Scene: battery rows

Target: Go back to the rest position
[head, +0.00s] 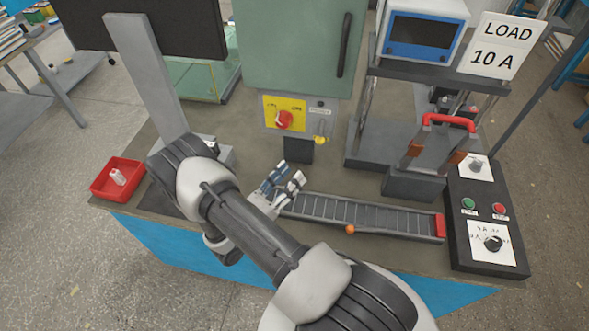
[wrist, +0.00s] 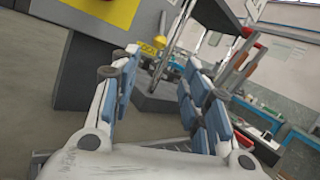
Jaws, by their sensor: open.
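My gripper (head: 284,184) is open and empty in the head view, with blue-padded fingers. It is over the left end of a grey roller track (head: 355,216) on the workbench, in front of the green cabinet. In the wrist view my gripper (wrist: 160,95) shows its two fingers spread apart with nothing between them. My arm reaches across the lower left of the head view and hides part of the bench.
A red tray (head: 104,192) with a white item (head: 117,177) stands at the left bench edge. A green cabinet (head: 292,50) with a red knob (head: 283,120) stands behind. A control box (head: 462,240) and a test stand (head: 365,150) are at the right.

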